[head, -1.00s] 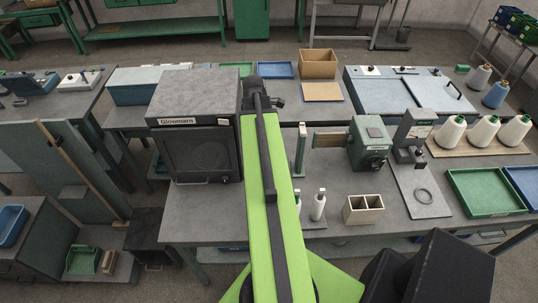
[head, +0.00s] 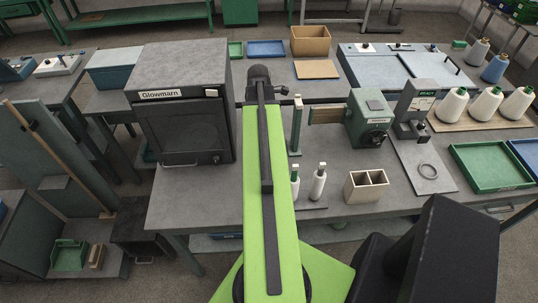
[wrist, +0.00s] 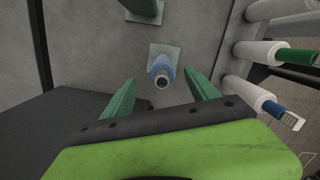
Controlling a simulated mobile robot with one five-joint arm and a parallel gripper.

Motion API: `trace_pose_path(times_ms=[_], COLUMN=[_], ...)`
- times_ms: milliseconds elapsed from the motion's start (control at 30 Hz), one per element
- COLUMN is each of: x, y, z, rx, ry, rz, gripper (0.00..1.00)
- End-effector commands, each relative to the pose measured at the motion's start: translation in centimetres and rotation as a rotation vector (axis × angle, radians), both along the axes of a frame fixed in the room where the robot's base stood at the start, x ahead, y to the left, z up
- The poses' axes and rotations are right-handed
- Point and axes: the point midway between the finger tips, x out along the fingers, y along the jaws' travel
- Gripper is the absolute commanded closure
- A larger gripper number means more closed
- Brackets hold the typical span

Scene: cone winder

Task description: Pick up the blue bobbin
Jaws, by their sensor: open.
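In the wrist view a blue bobbin (wrist: 163,73) with a pale rim and dark hole at its end stands on a pale square plate (wrist: 176,51). It lies ahead of my gripper (wrist: 161,90), roughly between the two green fingers, which are spread apart. No finger visibly touches it. In the head view my lime arm covers that part of the bench, so neither the blue bobbin nor my gripper shows there.
White cylinders, one with a green end (wrist: 298,56) and one with a blue end (wrist: 283,112), stand right of the fingers. The Glowmarn cabinet (head: 183,125) is left of my arm. A two-cell box (head: 366,186) and a green tray (head: 490,167) are right.

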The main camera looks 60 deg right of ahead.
Motion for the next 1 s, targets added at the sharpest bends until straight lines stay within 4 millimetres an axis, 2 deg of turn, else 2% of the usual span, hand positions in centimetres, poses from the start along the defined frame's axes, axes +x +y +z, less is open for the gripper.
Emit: trace_pose_path(times_ms=[33, 167, 233, 533, 767, 1000], x=[0.0, -0.1, -0.2, -0.8, -0.8, -0.8], y=[-0.1, -0.1, -0.1, -0.5, -0.6, -0.6], z=[-0.7, -0.5, -1.1, -5.8, -5.5, -5.5], rx=[0.000, 0.000, 0.000, 0.000, 0.000, 0.000], ry=[0.000, 0.000, 0.000, 0.000, 0.000, 0.000], rz=[0.000, -0.001, -0.001, -0.002, -0.002, -0.002], gripper=[0.32, 0.32, 0.32, 0.32, 0.32, 0.61])
